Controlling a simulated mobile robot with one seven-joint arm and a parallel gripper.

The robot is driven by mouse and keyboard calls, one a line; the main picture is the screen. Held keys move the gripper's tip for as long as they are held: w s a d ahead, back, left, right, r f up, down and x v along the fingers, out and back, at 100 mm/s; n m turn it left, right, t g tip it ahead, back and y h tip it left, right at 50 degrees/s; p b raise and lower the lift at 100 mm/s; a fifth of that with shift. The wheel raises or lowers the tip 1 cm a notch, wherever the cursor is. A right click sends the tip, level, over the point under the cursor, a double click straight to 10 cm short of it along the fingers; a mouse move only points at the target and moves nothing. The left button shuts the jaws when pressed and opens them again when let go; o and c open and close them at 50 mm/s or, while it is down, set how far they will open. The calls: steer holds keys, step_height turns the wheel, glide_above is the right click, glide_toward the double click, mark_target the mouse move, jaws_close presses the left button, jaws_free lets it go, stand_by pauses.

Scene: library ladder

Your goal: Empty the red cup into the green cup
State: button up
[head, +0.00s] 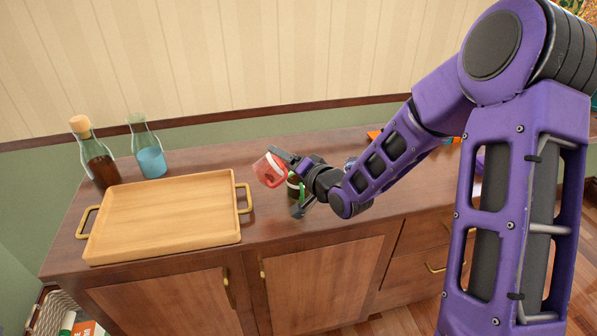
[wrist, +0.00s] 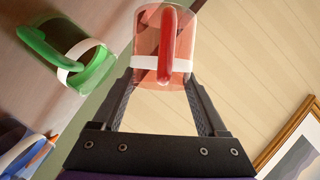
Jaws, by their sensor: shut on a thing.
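The red cup (head: 269,171) is see-through with a white band and a handle. It is tilted and held above the cabinet top. My gripper (wrist: 160,80) is shut on the red cup, one finger on each side; in the wrist view the cup (wrist: 150,32) has its handle facing the camera. The green cup (wrist: 90,62), with a white band and a green handle, stands on the cabinet top, apart from the red cup. In the head view the green cup (head: 293,188) is partly hidden by my gripper. I cannot tell what either cup contains.
A wooden tray (head: 165,215) with brass handles lies left on the cabinet top (head: 262,222). A corked dark bottle (head: 97,160) and a flask of blue liquid (head: 149,155) stand behind it. A blue and orange item (wrist: 25,150) lies beyond the green cup. A framed picture (wrist: 295,145) hangs on the wall.

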steer(key=shift+w+a+r+m+y, duration=0.1)
steer(key=shift+w+m+y, duration=0.1)
steer(key=shift+w, duration=0.3)
steer(key=shift+w+a+m+y, duration=0.1)
steer(key=shift+w+a+m, duration=0.1)
steer(key=shift+w, duration=0.35)
steer(key=shift+w+a+r+m+y, duration=0.1)
steer(key=shift+w+m, duration=0.1)
steer(key=shift+w, duration=0.3)
stand_by(0.7)
steer(key=shift+d+m+y+p, duration=0.3)
steer(key=shift+m+p, duration=0.2)
steer(key=shift+m, duration=0.2)
stand_by(1.8)
steer(key=shift+s+d+r+m+t+y+p, duration=0.1)
steer(key=shift+s+d+m+t+y+p, duration=0.25)
steer(key=shift+s+d+m, duration=0.7)
stand_by(1.5)
steer(key=shift+w+d, duration=0.1)
steer(key=shift+w, duration=0.15)
stand_by(0.5)
